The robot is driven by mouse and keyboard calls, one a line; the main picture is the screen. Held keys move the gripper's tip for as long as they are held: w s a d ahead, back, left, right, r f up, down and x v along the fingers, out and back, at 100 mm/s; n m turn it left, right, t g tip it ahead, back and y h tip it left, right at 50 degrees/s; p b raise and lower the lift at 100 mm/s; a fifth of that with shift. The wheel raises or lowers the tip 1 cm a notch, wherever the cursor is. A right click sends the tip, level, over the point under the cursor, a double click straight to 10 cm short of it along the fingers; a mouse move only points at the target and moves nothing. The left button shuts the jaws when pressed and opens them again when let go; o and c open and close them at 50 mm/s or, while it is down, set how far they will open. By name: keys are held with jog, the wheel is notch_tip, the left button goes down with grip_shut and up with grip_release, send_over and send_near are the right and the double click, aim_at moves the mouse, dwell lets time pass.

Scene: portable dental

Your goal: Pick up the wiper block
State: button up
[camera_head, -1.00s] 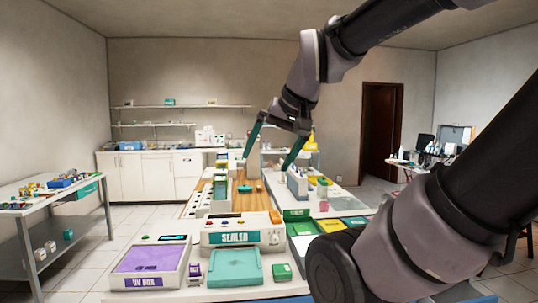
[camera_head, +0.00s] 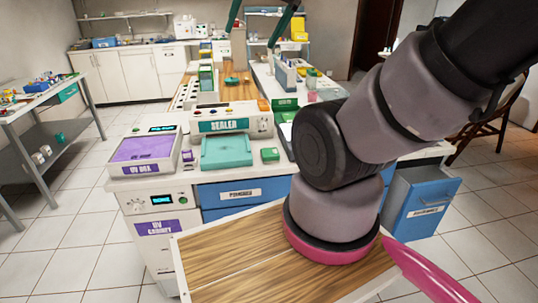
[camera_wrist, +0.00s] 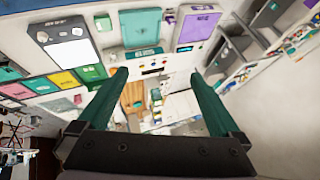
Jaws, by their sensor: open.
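My gripper (camera_head: 250,36) is at the top of the head view, above the far part of the benches. Its two green fingers are spread wide, and nothing is between them; they also show in the wrist view (camera_wrist: 158,76). I cannot tell for sure which thing is the wiper block. A small green block (camera_head: 270,154) lies right of the teal tray of the sealer (camera_head: 232,121). A small purple block (camera_head: 187,157) stands between the UV box (camera_head: 146,149) and the sealer. My gripper is apart from both blocks.
A blue drawer (camera_head: 424,204) stands open at the right of the bench. A wood-topped surface (camera_head: 235,262) is close in front. A grey shelf table (camera_head: 62,130) stands at the left. The tiled floor (camera_head: 75,215) between it and the bench is clear.

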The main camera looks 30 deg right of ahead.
dwell(0.3)
jog(key=m+g+h, duration=0.2)
jog(key=m+g, duration=0.5)
jog(key=m, duration=0.9)
send_over(270, 151)
notch_tip(270, 151, down, 29)
jog(key=shift+m, duration=0.5)
jog(key=f, duration=0.5)
jog(key=s+f, duration=0.1)
jog(key=f, duration=0.1)
jog(key=shift+d+f, duration=0.15)
jog(key=shift+d, duration=0.25)
jog(key=shift+w+a+f, duration=0.15)
jog(key=shift+f, duration=0.85)
jog(key=shift+w+a+f, duration=0.1)
jog(key=shift+a+f, duration=0.05)
jog(key=shift+f, duration=0.8)
jog(key=shift+w+a+f, duration=0.15)
jog(key=shift+f, duration=0.85)
jog(key=c, duration=1.4)
notch_tip(270, 151, up, 10)
